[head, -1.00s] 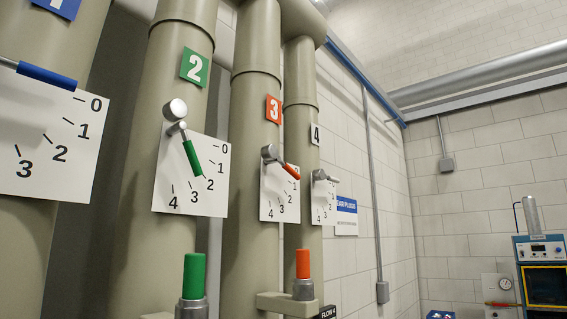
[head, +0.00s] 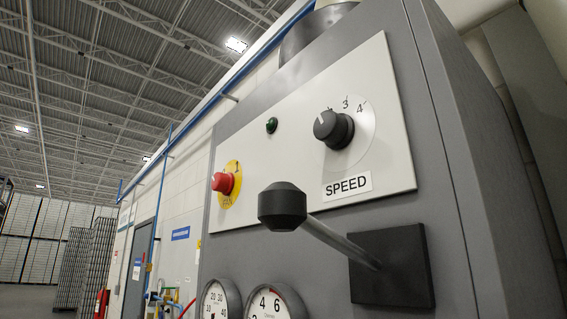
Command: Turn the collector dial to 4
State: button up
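A black round dial (head: 334,129) sits on a white round scale (head: 364,132) on the machine's light front panel (head: 290,130), above a label (head: 347,186) reading SPEED. The numbers 3 and 4 show at the upper right of the dial. Its white mark points up and slightly left, short of the 3. Any lower numbers are hidden or too small to read. No label with the word collector shows. My gripper is not in the head view, and nothing touches the dial.
A lever with a black knob (head: 282,205) juts out below the dial from a black plate (head: 392,267). A red button (head: 222,182) on a yellow disc and a green lamp (head: 271,125) sit left of the dial. Two gauges (head: 272,304) are below.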

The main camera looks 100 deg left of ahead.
aim_at(337, 130)
jog(key=u, duration=3.35)
